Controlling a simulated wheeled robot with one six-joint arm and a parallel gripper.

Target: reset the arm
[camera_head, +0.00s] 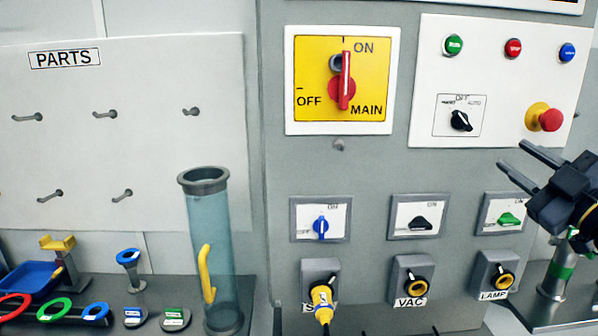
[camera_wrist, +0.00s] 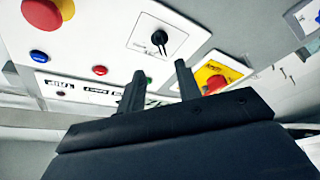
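My gripper (camera_head: 520,166) is at the right edge in the head view, in front of the grey cabinet's right side. Its two dark fingers point left, apart from each other, with nothing between them. In the wrist view the gripper (camera_wrist: 158,82) shows from behind, its fingers spread and empty toward the control panel. The red emergency button (camera_head: 549,119) on its yellow base is just above the gripper in the head view. No finger visibly touches a control.
The red main switch (camera_head: 343,85) points up to ON. A mode knob (camera_head: 460,121), small switches and sockets sit on the cabinet; a yellow plug (camera_head: 322,299) is in the left socket. A clear tube (camera_head: 211,250), coloured rings and a blue tray (camera_head: 30,279) stand left, below the PARTS board (camera_head: 150,150).

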